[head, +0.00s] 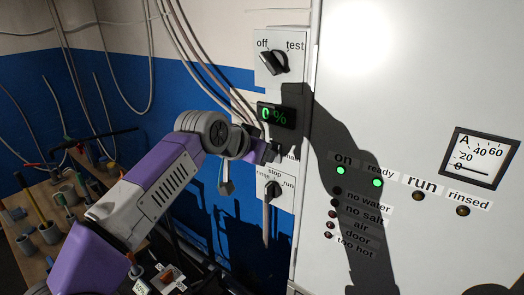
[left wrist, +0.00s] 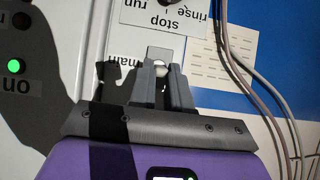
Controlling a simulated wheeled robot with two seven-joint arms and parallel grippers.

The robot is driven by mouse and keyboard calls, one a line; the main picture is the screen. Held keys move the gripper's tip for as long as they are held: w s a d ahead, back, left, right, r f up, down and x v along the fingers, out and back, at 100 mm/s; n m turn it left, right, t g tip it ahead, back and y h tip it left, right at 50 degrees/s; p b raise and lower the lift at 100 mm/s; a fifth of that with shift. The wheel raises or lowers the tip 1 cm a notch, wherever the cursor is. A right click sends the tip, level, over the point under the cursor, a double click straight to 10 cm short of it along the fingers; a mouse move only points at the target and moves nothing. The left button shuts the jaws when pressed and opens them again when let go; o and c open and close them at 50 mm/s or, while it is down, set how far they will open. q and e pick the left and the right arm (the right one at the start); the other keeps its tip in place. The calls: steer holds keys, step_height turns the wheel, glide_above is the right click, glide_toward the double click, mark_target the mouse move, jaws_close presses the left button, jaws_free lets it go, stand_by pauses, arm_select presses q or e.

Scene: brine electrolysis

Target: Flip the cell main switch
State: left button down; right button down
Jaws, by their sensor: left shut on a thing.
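The cell main switch shows in the left wrist view as a small bright lever (left wrist: 160,68) on a light plate, beside an upside-down label reading "main" (left wrist: 123,68). My left gripper (left wrist: 161,80) is shut on this lever, one grey finger on each side. In the head view my left gripper (head: 268,152) is against the panel just under the green "0%" display (head: 277,115); it hides the lever there. Which way the lever points is hard to tell. My right gripper is not in view.
An off/test knob (head: 273,62) is above the display and a stop/run/rinse knob (head: 273,190) below my gripper. On the white cabinet (head: 400,70), the "on" (head: 341,170) and "ready" (head: 377,183) lamps glow green. The ammeter (head: 480,158) reads near 0. Cables hang behind my arm.

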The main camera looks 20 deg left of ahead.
arm_select(q)
steer(key=shift+w+d+r+g+y, duration=0.1)
steer(key=shift+w+r+g+y, duration=0.2)
steer(key=shift+g, duration=0.6)
steer(key=shift+r+g, duration=0.35)
steer(key=shift+g, duration=0.15)
steer(key=c, duration=1.1)
jaws_free()
